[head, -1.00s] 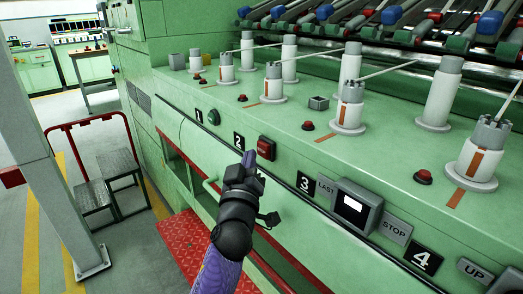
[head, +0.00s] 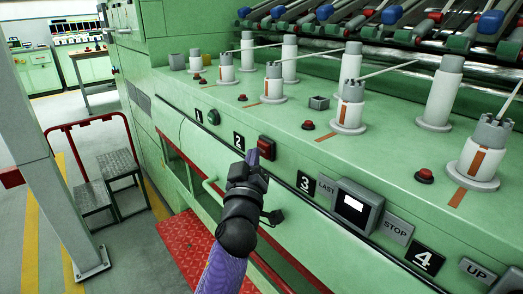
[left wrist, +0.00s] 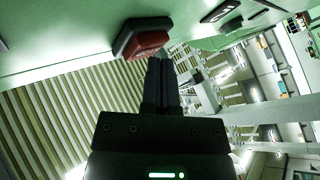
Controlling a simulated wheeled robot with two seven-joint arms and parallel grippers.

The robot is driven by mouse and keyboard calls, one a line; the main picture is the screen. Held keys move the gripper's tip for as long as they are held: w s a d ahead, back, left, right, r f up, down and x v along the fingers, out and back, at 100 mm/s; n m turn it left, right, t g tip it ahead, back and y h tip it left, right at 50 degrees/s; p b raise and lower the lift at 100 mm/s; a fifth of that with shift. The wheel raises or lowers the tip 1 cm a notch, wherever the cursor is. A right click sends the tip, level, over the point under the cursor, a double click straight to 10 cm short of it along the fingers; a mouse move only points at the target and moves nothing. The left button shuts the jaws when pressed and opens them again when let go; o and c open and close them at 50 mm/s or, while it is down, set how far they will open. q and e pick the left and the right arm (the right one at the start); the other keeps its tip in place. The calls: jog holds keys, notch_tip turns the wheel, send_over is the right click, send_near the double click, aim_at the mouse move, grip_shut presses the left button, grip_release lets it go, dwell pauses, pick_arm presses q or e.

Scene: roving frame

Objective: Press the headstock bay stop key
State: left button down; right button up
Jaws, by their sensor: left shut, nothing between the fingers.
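A red square key (head: 266,147) in a dark housing sits on the green machine front, between the plates marked 2 and 3. It also shows in the left wrist view (left wrist: 147,43), tilted, at the top. My left gripper (head: 253,157) is shut and empty. Its purple-tinted fingertips are just left of and slightly below the red key in the head view. In the left wrist view the fingertips (left wrist: 160,64) end close by the key's red face; I cannot tell whether they touch. My right gripper is not in view.
A green key (head: 213,117) sits by plate 1. A grey box with a lit white face (head: 357,207) stands between the LAST and STOP labels (head: 397,229). A rail runs along the front below. A red step (head: 185,245) and grey post (head: 50,150) are at left.

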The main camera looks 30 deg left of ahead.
pick_arm(q)
jog(key=shift+w+d, duration=0.1)
jog(key=shift+w, duration=0.15)
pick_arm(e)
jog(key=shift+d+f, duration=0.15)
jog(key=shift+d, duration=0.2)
pick_arm(q)
jog(key=shift+r+b, duration=0.15)
jog(key=shift+b, duration=0.15)
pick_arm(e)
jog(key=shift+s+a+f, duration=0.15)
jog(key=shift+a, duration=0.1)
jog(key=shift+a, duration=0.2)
pick_arm(q)
jog(key=shift+r, duration=0.1)
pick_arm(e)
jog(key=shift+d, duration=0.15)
pick_arm(q)
jog(key=shift+s+f+p, duration=0.3)
jog(key=shift+p, duration=0.1)
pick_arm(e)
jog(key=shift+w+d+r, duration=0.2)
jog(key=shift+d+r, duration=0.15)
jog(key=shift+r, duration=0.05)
pick_arm(q)
jog(key=shift+s, duration=0.1)
